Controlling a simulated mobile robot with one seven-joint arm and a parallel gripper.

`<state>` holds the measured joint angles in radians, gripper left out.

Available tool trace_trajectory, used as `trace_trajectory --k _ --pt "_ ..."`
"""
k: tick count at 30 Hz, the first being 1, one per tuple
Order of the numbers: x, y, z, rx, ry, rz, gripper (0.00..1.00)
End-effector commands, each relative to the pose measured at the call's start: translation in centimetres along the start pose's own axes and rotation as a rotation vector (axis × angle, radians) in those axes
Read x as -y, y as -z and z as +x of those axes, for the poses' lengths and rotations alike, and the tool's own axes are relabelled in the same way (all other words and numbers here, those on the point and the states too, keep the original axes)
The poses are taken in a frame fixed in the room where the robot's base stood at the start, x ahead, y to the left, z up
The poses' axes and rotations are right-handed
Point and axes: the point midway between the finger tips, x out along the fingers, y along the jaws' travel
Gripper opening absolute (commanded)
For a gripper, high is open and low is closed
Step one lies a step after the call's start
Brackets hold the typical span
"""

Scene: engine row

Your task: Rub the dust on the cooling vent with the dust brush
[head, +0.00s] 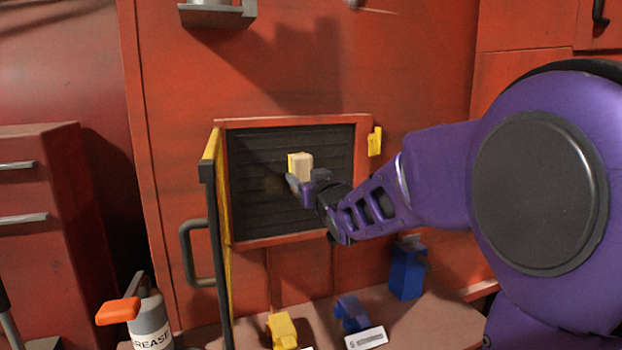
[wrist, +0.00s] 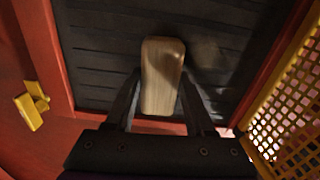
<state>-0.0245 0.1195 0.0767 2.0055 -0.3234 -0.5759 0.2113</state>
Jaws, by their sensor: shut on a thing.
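The dust brush (head: 303,165) shows as a pale wooden block with a yellowish left edge, in front of the cooling vent (head: 330,215). My gripper (head: 299,183) is shut on it. In the wrist view the brush's wooden back (wrist: 163,70) sits between the two fingers of my gripper (wrist: 160,92). The vent is a dark slatted panel in a red frame, also in the wrist view (wrist: 95,60). A faint brownish patch, perhaps dust (head: 273,185), shows on the slats left of the brush. The bristles are hidden, and I cannot tell whether they touch the vent.
A yellow mesh door (head: 222,235) stands open at the vent's left. A yellow latch (head: 375,142) is at its right. Below, a shelf holds a grease can (head: 152,318), a yellow block (head: 282,330) and blue items (head: 407,270). A grey handle (head: 190,255) sticks out at left.

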Motion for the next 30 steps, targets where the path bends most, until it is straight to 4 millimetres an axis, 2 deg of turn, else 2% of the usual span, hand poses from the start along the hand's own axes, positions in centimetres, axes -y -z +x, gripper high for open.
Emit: trace_trajectory --k 12,23,30 --pt "3.4 0.3 0.0 -0.004 0.012 0.0 0.1" --pt "4.8 0.3 -0.2 -0.002 0.009 0.0 0.1" --pt "6.9 0.4 -0.3 -0.002 0.008 0.0 0.1"
